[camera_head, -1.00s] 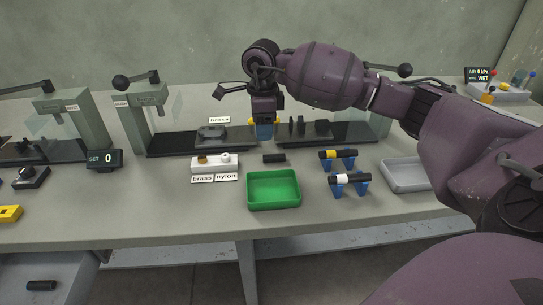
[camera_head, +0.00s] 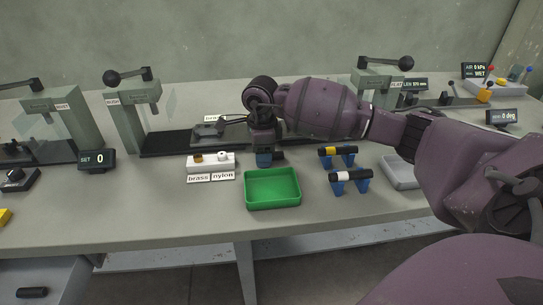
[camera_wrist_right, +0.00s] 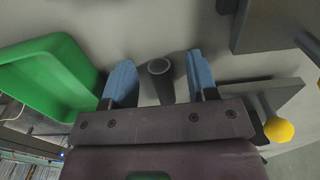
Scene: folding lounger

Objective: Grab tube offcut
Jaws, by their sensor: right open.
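The tube offcut (camera_head: 278,155) is a short dark tube lying on the table behind the green tray, partly hidden by my right gripper (camera_head: 264,160) in the head view. In the right wrist view, the offcut (camera_wrist_right: 163,84) lies between the two blue fingertips of my right gripper (camera_wrist_right: 160,68), its round hollow end showing. The fingers are open, with a gap on both sides of the tube. My left gripper is not in view.
The green tray (camera_head: 273,204) stands just in front of the gripper. A white block (camera_head: 211,166) with brass and nylon labels is to the left. Blue stands (camera_head: 336,186) holding banded dark tubes are to the right. Dark press bases (camera_head: 165,144) stand behind.

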